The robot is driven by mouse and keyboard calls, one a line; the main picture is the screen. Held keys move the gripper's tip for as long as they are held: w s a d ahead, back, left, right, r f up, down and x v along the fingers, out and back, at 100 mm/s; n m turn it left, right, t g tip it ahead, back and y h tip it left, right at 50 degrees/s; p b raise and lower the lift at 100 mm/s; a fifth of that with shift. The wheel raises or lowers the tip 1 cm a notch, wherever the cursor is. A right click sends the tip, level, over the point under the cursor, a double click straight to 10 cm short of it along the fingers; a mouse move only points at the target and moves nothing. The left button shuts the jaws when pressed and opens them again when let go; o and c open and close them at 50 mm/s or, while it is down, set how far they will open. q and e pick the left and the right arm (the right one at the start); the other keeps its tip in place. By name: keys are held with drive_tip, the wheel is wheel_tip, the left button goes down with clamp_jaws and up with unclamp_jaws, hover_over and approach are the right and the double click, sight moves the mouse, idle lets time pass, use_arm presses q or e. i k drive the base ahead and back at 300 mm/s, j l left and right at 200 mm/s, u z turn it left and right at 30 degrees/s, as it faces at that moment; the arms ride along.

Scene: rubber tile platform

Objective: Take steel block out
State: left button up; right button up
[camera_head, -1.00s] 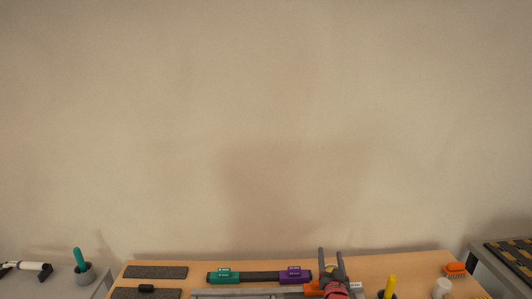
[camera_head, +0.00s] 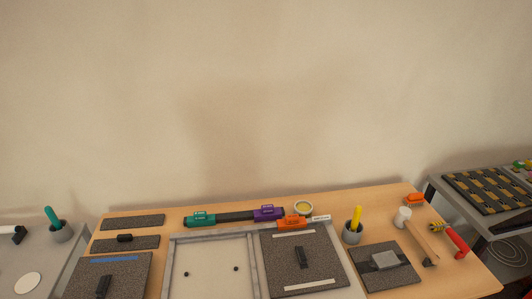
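A grey block (camera_head: 385,259), which looks like the steel block, lies on a dark speckled square tile (camera_head: 372,283) at the right of the wooden table. A dark band or recess shows beside it on the tile. I cannot tell whether the block sits in a recess or on top. Neither of my grippers shows in the head view now.
The wooden table (camera_head: 455,285) also holds a grey frame (camera_head: 205,240), a larger speckled tile (camera_head: 280,265), an orange clamp-like piece (camera_head: 291,222), a yellow-handled tool in a cup (camera_head: 353,234), a mallet (camera_head: 417,236) and a red-handled brush (camera_head: 455,239). The table's front right is clear.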

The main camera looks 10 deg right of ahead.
sight(385, 260)
drive_tip(key=z, duration=1.2)
